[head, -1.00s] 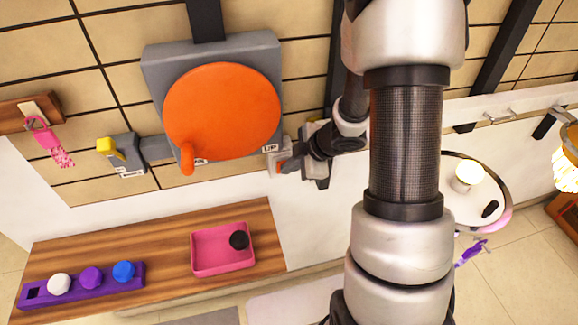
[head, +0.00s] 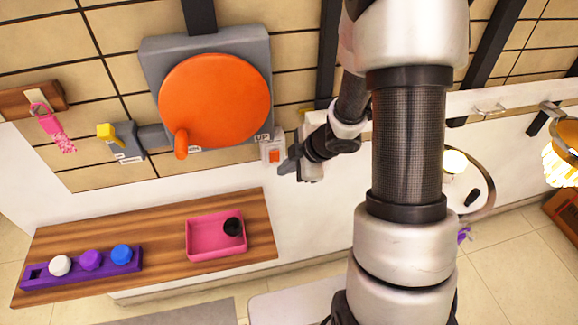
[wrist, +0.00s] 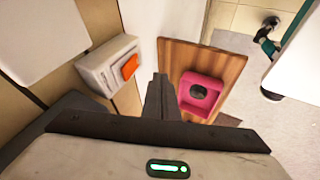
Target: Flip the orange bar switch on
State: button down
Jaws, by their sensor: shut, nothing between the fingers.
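The orange bar switch (head: 274,156) is a small pale box on the wall with an orange bar, right of the big orange disc. In the wrist view the switch (wrist: 128,67) is left of my fingers, its bar facing right and tilted. I cannot tell from its tilt whether it is on or off. My gripper (head: 286,168) is just right of and slightly below the switch. Its fingers (wrist: 158,88) are closed together and empty, with a visible gap to the switch in the wrist view.
A big orange disc with a handle (head: 214,100) is on a grey wall plate. A yellow lever (head: 106,131) is farther left. Below, a wooden shelf (head: 160,225) bears a pink tray (head: 190,250) and a purple strip with coloured knobs (head: 40,278). A pink tag (head: 55,130) hangs at left.

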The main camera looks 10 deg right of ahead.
jog(key=s+p+v, duration=0.1)
jog(key=v, duration=0.8)
jog(key=shift+s+f+p, duration=0.25)
jog(key=shift+f+p, duration=0.1)
jog(key=shift+p, duration=0.05)
jog(key=shift+d, duration=0.1)
jog(key=w+d+r+m+t+h, duration=0.15)
jog(key=d+r+m+h, duration=0.25)
jog(key=r, duration=0.4)
jog(key=w+d+r+m+t+h, duration=0.1)
jog(key=d+r+m+t+h, duration=0.25)
jog(key=r, duration=0.55)
jog(key=s+a+r+m+g+y, duration=0.1)
jog(key=s+a+m, duration=0.3)
jog(key=s, duration=0.5)
jog(key=s+a+r+m+g+y, duration=0.2)
jog(key=s+a+r+m+g, duration=0.1)
jog(key=s, duration=0.6)
jog(key=a+m+g, duration=0.1)
jog(key=a+m, duration=0.1)
jog(key=a, duration=0.1)
jog(key=shift+a+r, duration=0.2)
jog(key=shift+r, duration=0.2)
jog(key=shift+m, duration=0.25)
